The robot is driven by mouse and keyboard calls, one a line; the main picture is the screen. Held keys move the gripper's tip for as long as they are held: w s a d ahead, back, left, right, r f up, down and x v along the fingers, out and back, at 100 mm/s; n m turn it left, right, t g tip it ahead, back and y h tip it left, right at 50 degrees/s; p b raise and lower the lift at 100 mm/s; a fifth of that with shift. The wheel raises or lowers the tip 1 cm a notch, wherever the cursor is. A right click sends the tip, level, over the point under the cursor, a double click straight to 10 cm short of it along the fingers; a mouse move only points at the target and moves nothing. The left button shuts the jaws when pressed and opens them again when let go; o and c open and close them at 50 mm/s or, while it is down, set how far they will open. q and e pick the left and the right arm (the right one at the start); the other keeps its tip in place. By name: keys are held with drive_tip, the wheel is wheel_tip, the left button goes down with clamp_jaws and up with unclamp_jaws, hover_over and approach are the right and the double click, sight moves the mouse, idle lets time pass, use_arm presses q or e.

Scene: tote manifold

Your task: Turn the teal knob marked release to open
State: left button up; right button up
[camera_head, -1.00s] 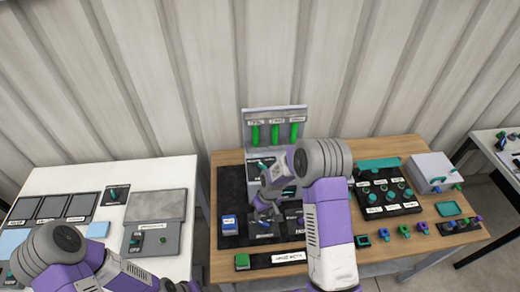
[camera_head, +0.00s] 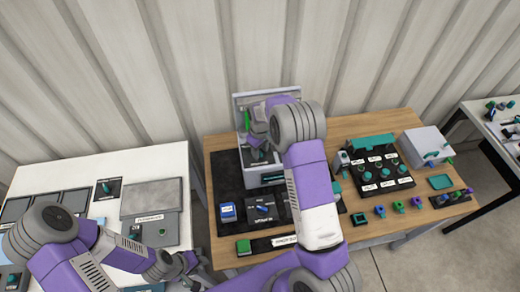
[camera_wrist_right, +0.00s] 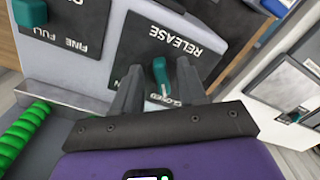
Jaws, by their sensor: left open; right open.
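The teal release knob (camera_wrist_right: 161,70) sits on a dark plate labelled RELEASE (camera_wrist_right: 165,45), seen upside down in the right wrist view. Its pale pointer mark is toward the word CLOSED. My right gripper (camera_wrist_right: 157,80) is open, with one finger on each side of the knob; I cannot tell whether they touch it. The word at the knob's left is partly hidden by a finger. In the head view my right gripper (camera_head: 256,135) is at the grey unit (camera_head: 240,102), where my arm hides the knob. My left gripper (camera_head: 182,266) is open, low over the white table.
Another teal knob (camera_wrist_right: 30,12) with FINE and FULL marks is beside the release plate. The wooden bench (camera_head: 335,128) also bears a dark panel with several teal knobs and a grey box (camera_head: 425,145).

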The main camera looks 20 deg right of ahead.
drive_tip(key=shift+f, duration=0.25)
drive_tip(key=shift+s, duration=0.15)
clamp_jaws()
